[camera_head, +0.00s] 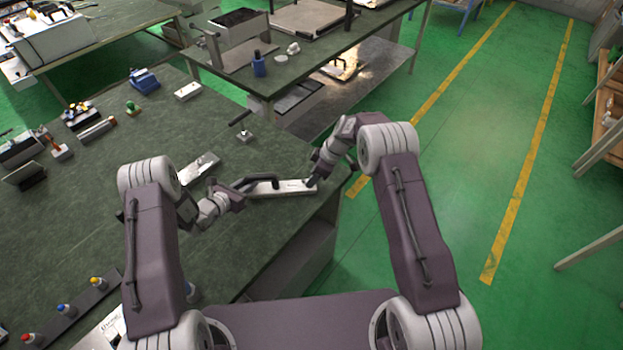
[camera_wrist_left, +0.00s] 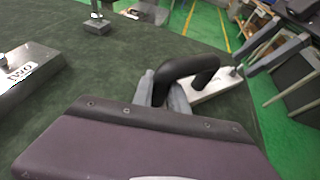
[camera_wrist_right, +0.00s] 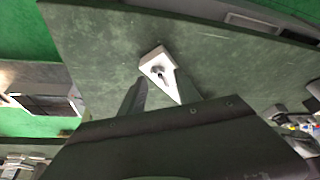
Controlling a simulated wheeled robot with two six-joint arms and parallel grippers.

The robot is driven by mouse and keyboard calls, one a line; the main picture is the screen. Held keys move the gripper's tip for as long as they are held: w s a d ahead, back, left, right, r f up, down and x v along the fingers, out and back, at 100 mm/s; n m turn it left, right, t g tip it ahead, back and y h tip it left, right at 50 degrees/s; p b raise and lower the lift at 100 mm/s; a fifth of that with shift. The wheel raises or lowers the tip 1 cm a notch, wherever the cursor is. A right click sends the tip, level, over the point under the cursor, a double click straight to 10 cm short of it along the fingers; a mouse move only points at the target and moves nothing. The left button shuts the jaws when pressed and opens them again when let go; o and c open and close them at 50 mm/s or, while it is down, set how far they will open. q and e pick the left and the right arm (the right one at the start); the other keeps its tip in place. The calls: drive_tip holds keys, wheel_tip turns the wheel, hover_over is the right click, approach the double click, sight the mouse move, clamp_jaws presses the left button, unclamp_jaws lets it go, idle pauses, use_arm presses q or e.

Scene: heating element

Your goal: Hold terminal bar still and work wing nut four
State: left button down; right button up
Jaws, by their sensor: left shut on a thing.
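The terminal bar is a pale, narrow block (camera_head: 285,189) lying near the table's right edge. A black bent rod (camera_wrist_left: 190,68) rises from its left part. My left gripper (camera_head: 238,190) is shut on this black rod; its two fingers stand on either side of the rod in the left wrist view. A small grey wing nut (camera_wrist_right: 158,72) sits near the bar's right end in the right wrist view. My right gripper (camera_wrist_right: 160,95) points down at that end, fingers apart, with the nut just beyond the tips. I cannot tell whether they touch it.
A marked metal plate (camera_head: 200,166) lies behind and left of the bar. A small block with an upright handle (camera_head: 244,135) stands farther back. Tools and small items cover the table's far left. The table's right edge is close to the bar; green floor lies beyond.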

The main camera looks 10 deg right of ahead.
drive_tip(key=shift+x, duration=0.95)
